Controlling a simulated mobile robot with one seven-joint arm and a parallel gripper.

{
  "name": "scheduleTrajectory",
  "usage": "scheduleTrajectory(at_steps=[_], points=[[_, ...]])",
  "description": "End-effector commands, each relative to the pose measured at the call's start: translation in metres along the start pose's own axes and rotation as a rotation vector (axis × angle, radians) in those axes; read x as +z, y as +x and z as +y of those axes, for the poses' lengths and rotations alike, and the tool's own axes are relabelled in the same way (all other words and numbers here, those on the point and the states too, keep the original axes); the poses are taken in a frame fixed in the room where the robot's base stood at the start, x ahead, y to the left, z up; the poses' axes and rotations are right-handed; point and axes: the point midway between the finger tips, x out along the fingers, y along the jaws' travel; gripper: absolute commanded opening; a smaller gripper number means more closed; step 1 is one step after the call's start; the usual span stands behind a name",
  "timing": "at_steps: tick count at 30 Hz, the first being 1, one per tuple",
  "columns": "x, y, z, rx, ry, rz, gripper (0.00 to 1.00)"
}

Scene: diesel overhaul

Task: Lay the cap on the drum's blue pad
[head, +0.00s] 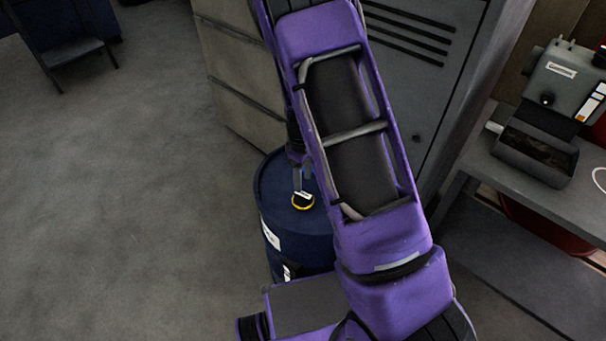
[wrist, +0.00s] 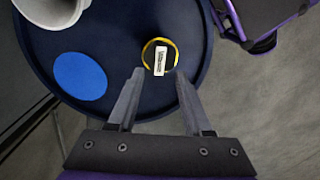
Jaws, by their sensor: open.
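The cap (wrist: 160,57), a round dark piece with a yellow rim and a white label, is on the top of the dark blue drum (wrist: 193,30), off the pad. It also shows in the head view (head: 303,203). The blue pad (wrist: 80,76) is a flat bright blue disc on the drum top, left of the cap in the wrist view. My gripper (wrist: 160,74) is open, its fingertips just short of the cap and on either side of it. In the head view the pad is hidden.
A white rounded object (wrist: 50,8) stands on the drum near the pad, partly out of frame. A grey cabinet (head: 425,75) is behind the drum (head: 275,205). A bench with a machine (head: 565,90) is at right.

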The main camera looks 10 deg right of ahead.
Motion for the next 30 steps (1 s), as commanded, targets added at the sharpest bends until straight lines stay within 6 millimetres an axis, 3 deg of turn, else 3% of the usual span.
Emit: scheduleTrajectory(at_steps=[6,12,27,30], points=[[0.000,0.031,0.000,-0.001,-0.002,-0.002,0.50],[0.000,0.047,0.000,-0.001,-0.002,-0.001,0.50],[0.000,0.056,0.000,0.000,-0.002,0.000,0.50],[0.000,0.056,0.000,0.000,-0.002,0.000,0.36]])
